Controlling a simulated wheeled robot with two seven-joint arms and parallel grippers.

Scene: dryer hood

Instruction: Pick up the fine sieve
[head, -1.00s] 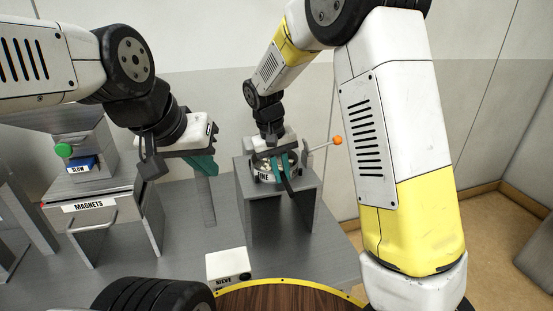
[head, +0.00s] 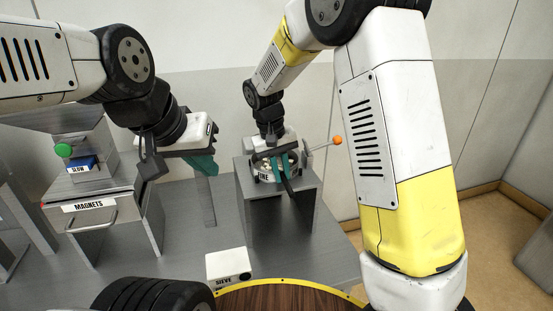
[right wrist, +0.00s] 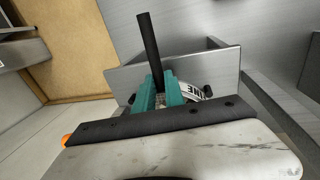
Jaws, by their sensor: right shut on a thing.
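The fine sieve (head: 263,177) is a round metal sieve with a white label that ends in "INE" and a dark handle. It sits at the top of a grey metal stand. My right gripper (head: 280,168) is over it with its green fingers shut on the sieve's dark handle. In the right wrist view the handle (right wrist: 149,45) sticks out past the green fingers (right wrist: 160,92), and part of the labelled rim (right wrist: 196,90) shows beside them. My left gripper (head: 203,165) hangs above the bench to the left, its green fingers seen from the side; their gap is hidden.
The grey stand (head: 255,215) holds the sieve. An orange-knobbed lever (head: 337,141) juts out right of it. A white box marked "SIEVE" (head: 228,263) is on the bench in front. A "MAGNETS" drawer (head: 92,206) and a blue "SLOW" block (head: 81,165) are at left.

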